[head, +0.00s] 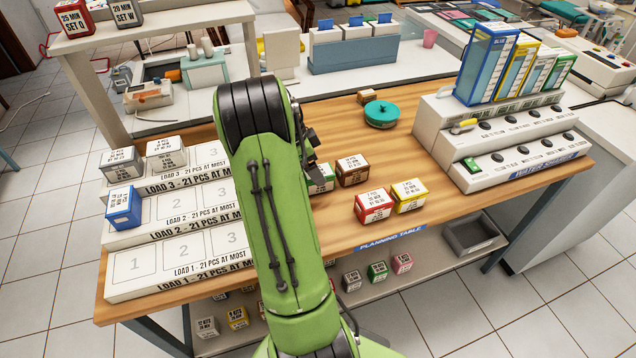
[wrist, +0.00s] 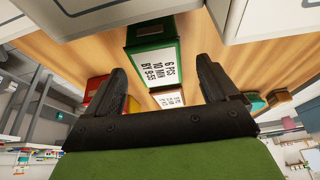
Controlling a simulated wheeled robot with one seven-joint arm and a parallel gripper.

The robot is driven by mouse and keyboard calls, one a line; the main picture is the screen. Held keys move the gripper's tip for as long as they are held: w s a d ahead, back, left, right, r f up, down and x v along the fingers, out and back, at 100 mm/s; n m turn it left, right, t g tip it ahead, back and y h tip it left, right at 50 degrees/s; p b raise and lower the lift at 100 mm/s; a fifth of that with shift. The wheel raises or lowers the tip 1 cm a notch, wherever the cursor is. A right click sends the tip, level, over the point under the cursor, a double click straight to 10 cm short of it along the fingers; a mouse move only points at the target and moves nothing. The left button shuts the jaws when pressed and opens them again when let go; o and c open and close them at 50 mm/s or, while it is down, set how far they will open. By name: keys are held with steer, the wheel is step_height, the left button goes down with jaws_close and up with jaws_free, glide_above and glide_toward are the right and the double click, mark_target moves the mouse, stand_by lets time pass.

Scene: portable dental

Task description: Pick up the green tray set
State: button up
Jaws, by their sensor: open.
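The green tray set (head: 322,179) is a small box on the wooden planning table, partly hidden behind my arm in the head view. The box shows beyond the fingertips, roughly in line with the gap, and nothing is held. In the head view my arm hides most of the gripper.
A brown box (head: 352,170), a red box (head: 373,206) and a yellow box (head: 409,196) stand just right of the green one. A round teal item (head: 381,113) lies behind. White load steps (head: 170,240) are left; a white switch unit (head: 500,140) is right.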

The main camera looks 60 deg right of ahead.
steer(key=b+x, duration=0.1)
steer(key=x, duration=0.4)
steer(key=shift+s+f+b, duration=0.15)
steer(key=shift+f+b, duration=0.15)
steer(key=shift+b, duration=0.1)
steer(key=shift+r, duration=0.1)
steer(key=shift+c, duration=0.3)
steer(key=c, duration=1.1)
step_height(320, 180, up, 10)
steer(key=p, duration=0.3)
steer(key=shift+r, duration=0.1)
steer(key=shift+a, duration=0.1)
